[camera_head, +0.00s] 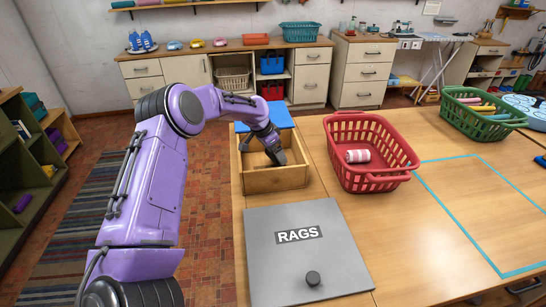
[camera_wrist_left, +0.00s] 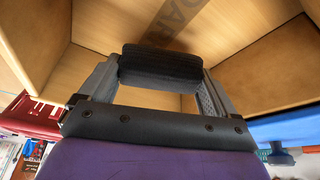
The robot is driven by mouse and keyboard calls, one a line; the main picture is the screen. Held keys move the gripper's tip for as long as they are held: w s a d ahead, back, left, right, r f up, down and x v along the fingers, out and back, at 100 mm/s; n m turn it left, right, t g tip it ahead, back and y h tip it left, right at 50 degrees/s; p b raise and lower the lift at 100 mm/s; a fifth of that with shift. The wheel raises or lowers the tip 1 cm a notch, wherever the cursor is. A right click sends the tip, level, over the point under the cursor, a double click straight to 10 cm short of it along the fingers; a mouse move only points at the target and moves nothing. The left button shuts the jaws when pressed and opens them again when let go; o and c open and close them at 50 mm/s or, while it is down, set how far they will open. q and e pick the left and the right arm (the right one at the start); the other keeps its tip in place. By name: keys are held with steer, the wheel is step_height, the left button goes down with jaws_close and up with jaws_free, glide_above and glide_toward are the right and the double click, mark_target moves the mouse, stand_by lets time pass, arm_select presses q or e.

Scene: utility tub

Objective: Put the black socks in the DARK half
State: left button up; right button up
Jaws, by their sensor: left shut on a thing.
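My left gripper (camera_head: 276,157) reaches down into the open wooden box (camera_head: 276,181) on the table. In the left wrist view, the gripper (camera_wrist_left: 160,70) is shut on a rolled black sock bundle (camera_wrist_left: 160,62), held crosswise between its fingertips. Beyond the bundle is the inside of the box (camera_wrist_left: 250,65), with dark letters reading "DAR" (camera_wrist_left: 180,15) on its floor, partly cut off. The bundle is inside or just above the box; its gap to the floor is unclear. My right gripper is not in view.
A grey lid marked RAGS (camera_head: 340,262) lies in front of the box. A red basket (camera_head: 372,183) holding a pink-and-white roll (camera_head: 358,156) stands right of it. A blue panel (camera_head: 264,115) is behind the box. A green basket (camera_head: 482,124) stands farther right; blue tape outlines bare table.

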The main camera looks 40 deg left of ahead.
mark_target(268, 158)
arm_select(q)
steer(key=shift+s+a+f+p, duration=0.5)
steer(key=shift+f+p, duration=0.2)
steer(key=shift+f, duration=0.05)
steer(key=shift+s+d+f, duration=0.15)
steer(key=shift+s+f, duration=0.05)
steer(key=shift+s, duration=0.6)
steer(key=o, duration=0.7)
steer(key=shift+w+f, duration=0.6)
steer(key=shift+w, duration=0.1)
steer(key=shift+o, duration=0.2)
steer(key=shift+s+r, duration=0.35)
steer(key=b+v, duration=0.1)
steer(key=v, duration=1)
steer(key=shift+s+r, duration=0.15)
steer(key=shift+r, duration=0.15)
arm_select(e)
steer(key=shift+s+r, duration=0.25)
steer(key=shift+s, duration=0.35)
